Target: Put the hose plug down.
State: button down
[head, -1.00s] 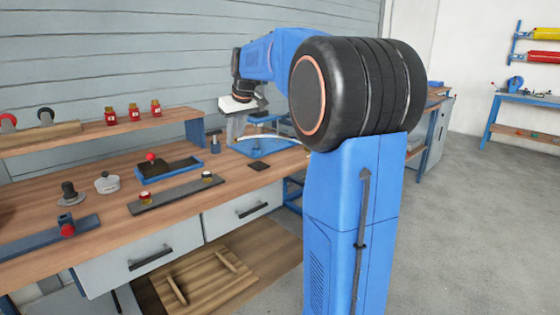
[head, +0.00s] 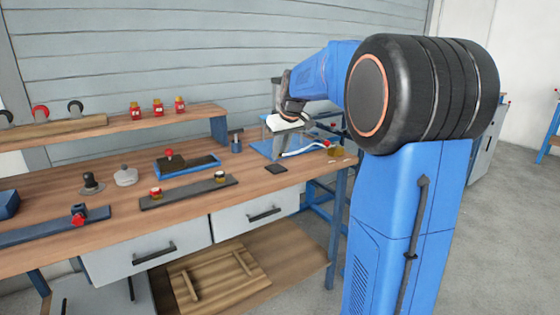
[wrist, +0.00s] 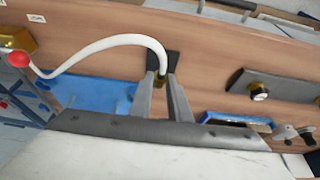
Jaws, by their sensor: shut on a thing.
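My gripper (wrist: 160,84) is shut on the hose plug (wrist: 159,80), a small dark and brass piece at the fingertips. A white hose (wrist: 110,42) runs from the plug in an arc to a brass block (wrist: 15,40) at the left of the wrist view. In that view the plug shows in front of a square black pad (wrist: 173,60) on the bench; I cannot tell whether it touches. In the head view my gripper (head: 277,155) is over the bench's right end, just behind the pad (head: 276,169). The plug is too small to make out there.
A blue tray (head: 265,147) lies under and behind my gripper. Some bare wood lies around the pad.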

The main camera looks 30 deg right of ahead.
aim_at(281, 153)
jog(key=shift+f, duration=1.65)
jog(key=c, duration=1.7)
grip_release()
jog(key=shift+f, duration=0.1)
jog(key=shift+o, duration=0.2)
jog(key=v, duration=1.2)
jog(key=s+a+f, duration=0.2)
jog(key=s+a, duration=0.6)
jog(key=s, duration=0.1)
jog(key=s+a+f, duration=0.5)
jog(key=s+f, duration=0.4)
jog(key=s, duration=0.3)
jog(key=s+a+f, duration=0.5)
jog(key=s+f, duration=0.3)
jog(key=s, duration=0.3)
jog(key=shift+s+a+f, duration=0.35)
jog(key=shift+s+a, duration=0.05)
